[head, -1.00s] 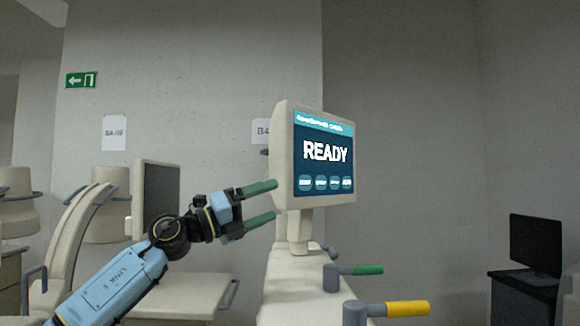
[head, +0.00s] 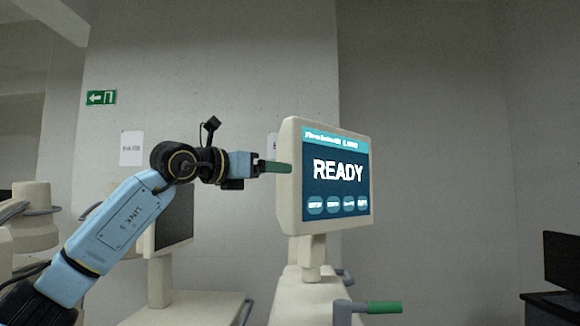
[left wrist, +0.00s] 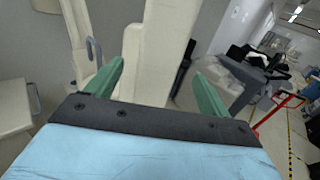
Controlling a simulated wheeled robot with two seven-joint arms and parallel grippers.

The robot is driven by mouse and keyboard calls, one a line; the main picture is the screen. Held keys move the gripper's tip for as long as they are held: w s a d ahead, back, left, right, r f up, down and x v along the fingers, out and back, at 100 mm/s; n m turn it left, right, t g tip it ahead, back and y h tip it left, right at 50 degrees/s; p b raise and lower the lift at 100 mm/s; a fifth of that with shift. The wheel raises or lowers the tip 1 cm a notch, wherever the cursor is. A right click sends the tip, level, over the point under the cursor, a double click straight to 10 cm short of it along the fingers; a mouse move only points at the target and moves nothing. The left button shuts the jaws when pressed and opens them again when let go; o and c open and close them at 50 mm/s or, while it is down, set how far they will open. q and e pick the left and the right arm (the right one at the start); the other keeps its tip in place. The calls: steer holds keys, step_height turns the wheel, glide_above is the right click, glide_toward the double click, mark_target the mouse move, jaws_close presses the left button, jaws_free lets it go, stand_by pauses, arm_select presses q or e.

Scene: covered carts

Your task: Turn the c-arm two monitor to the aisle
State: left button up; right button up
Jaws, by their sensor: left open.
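The cream monitor (head: 284,180) with a lit "READY" screen stands upright on a short neck (head: 311,258) above a cream cart (head: 290,302). Its screen faces forward and slightly right in the head view. My left gripper (head: 289,168) is at the monitor's left edge, with its green fingers seen nearly in line, one behind the other. I cannot tell whether they touch the housing. In the left wrist view the green fingers (left wrist: 158,80) are spread apart, with a pale upright part (left wrist: 165,40) beyond and between them, probably the monitor housing. My right gripper is not in view.
A green handle (head: 384,307) sticks out from the cart's front. Another monitor (head: 174,218), dark, stands behind my left arm. A dark desktop screen (head: 564,260) is at far right. The left wrist view shows a red cart frame (left wrist: 285,103) and yellow-lined floor.

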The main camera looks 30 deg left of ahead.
arm_select(q)
steer(key=p+x, duration=0.2)
steer(key=x, duration=0.5)
steer(key=shift+w, duration=0.3)
steer(key=c, duration=1.3)
steer(key=shift+c, duration=0.4)
